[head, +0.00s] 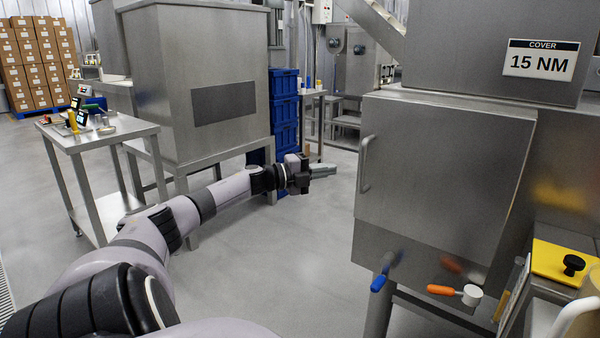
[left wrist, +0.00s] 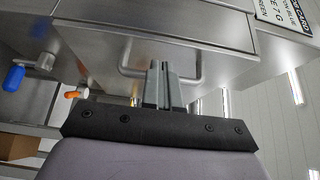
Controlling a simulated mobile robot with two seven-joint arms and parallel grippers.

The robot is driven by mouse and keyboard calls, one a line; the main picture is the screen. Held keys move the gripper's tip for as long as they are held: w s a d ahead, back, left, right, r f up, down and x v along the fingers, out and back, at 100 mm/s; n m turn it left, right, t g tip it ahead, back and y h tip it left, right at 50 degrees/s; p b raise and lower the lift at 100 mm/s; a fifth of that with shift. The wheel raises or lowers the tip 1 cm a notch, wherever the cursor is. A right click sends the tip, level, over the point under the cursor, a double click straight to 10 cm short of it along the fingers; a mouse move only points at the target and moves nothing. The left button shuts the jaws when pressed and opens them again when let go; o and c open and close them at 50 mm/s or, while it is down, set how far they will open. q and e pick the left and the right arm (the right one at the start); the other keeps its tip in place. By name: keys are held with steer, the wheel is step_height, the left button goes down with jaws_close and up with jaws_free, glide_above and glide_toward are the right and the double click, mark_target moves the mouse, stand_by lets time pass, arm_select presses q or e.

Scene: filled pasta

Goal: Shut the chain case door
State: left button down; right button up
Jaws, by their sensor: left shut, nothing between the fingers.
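The chain case door (head: 445,170) is a plain grey steel panel on the front of the steel case, with a bar handle (head: 365,165) near its left edge. I cannot tell from these frames how far it stands from its frame. My left gripper (head: 334,170) is to the left of the handle, shut and empty, its fingers pointing right towards the door. My right gripper is not in view.
A blue-handled lever (head: 378,283) and an orange-handled lever (head: 442,290) stick out below the door. A steel housing with a 15 NM sign (head: 542,60) is above. A table (head: 95,135) with small items stands left; blue crates (head: 284,115) stand behind. The floor before the case is clear.

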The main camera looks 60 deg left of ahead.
arm_select(q)
steer(key=s+a+p, duration=0.1)
steer(key=s+a, duration=0.1)
steer(key=s, duration=0.3)
steer(key=shift+s+a, duration=0.3)
steer(key=shift+s, duration=0.1)
steer(key=s+d+f+n+g+y+p, duration=0.1)
steer(key=s+d+f+n+g+p, duration=0.3)
steer(key=d+f, duration=0.65)
steer(key=s+d+f+n+t+y+p, duration=0.1)
steer(key=s+d+f+n, duration=0.1)
steer(key=d+f+n, duration=0.65)
steer(key=s+d+f+n+g+p, duration=0.1)
steer(key=s+d, duration=0.2)
steer(key=d, duration=0.6)
steer(key=s+d+f+n+g+p, duration=0.2)
steer(key=s+d, duration=0.1)
steer(key=d, duration=0.7)
steer(key=s+d+f+n+g+h+p, duration=0.1)
steer(key=s+d, duration=0.3)
steer(key=d, duration=0.5)
steer(key=shift+d+f+n+p, duration=0.2)
steer(key=shift+d+n+p, duration=0.15)
steer(key=shift+n, duration=0.3)
